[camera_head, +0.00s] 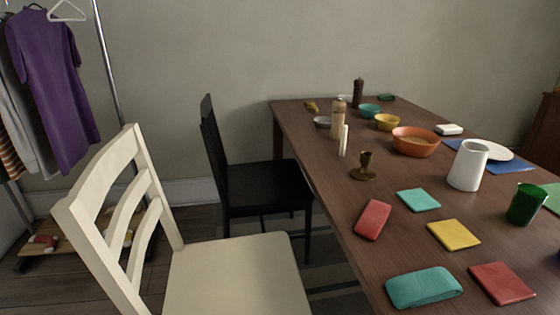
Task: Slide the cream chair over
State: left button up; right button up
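The cream chair (235,275) stands in the lower left of the head view. Its slatted backrest is on the left and its flat, empty seat faces the table on the right. The lower edge of the picture cuts off its legs. Neither of my grippers shows in this view, so nothing of mine is seen touching the chair.
A brown dining table (345,215) holds bowls, a white pitcher (468,166), a green cup (526,204), coasters and folded cloths. A black chair (262,188) stands just beyond the cream one. A clothes rack with a purple dress (55,90) is at far left.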

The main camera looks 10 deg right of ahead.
aim_at(258, 274)
jog(key=i+j+z, duration=0.1)
jog(key=j, duration=0.25)
jog(key=i+j, duration=0.15)
jog(key=j, duration=0.2)
jog(key=i+j+z, duration=0.15)
jog(key=j, duration=0.2)
jog(key=i+j, duration=0.1)
jog(key=j, duration=0.3)
jog(key=i+j+z, duration=0.15)
jog(key=j, duration=0.2)
jog(key=k, duration=0.05)
